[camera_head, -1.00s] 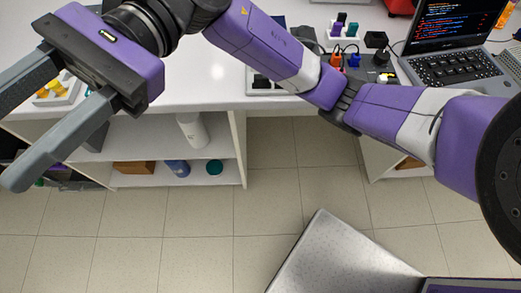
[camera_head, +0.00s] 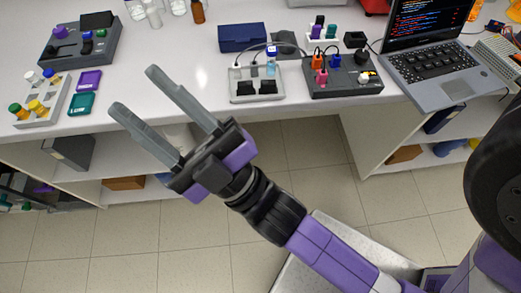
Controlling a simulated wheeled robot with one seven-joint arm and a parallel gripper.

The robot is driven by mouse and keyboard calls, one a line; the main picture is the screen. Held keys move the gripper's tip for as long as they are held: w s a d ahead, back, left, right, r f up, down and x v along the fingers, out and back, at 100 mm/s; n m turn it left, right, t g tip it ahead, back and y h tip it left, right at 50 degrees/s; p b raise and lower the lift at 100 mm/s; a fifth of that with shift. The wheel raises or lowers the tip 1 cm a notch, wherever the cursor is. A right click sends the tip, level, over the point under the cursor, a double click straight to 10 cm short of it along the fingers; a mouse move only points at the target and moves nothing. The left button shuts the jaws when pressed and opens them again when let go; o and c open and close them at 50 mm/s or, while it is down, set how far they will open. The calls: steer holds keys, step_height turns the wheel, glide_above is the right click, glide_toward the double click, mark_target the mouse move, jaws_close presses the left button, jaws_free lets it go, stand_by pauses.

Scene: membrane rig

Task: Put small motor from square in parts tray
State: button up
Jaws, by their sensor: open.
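My gripper (camera_head: 134,89) is open and empty. Its two long grey fingers point up and left, over the front edge of the bench. A purple square piece (camera_head: 89,80) and a teal square piece (camera_head: 80,104) lie on the bench left of the fingertips. A shallow light tray (camera_head: 256,97) with black blocks in it stands right of my gripper. I cannot tell which thing is the small motor, and I cannot say for sure which tray is the parts tray.
A white rack (camera_head: 42,112) with coloured-cap vials and a dark unit (camera_head: 80,45) stand on the left. A dark box (camera_head: 342,84) with coloured plugs and a laptop (camera_head: 430,70) stand on the right. A blue case (camera_head: 242,38) lies behind. The bench middle is mostly clear.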

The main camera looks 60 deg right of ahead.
steer(key=s+d+f+m+g, duration=0.2)
steer(key=s+f+g, duration=0.2)
steer(key=s+f, duration=0.2)
steer(key=s+d+f+m+g, duration=0.2)
steer(key=s+f, duration=0.4)
steer(key=f, duration=0.3)
steer(key=s+d+f+m+g+h, duration=0.1)
steer(key=s+d+f+m+g, duration=0.1)
steer(key=s+f+g, duration=0.4)
step_height(320, 180, down, 2)
steer(key=shift+s+d+f+m, duration=0.15)
steer(key=shift+s+d+m, duration=0.15)
steer(key=shift+m, duration=0.6)
steer(key=shift+w+d, duration=0.1)
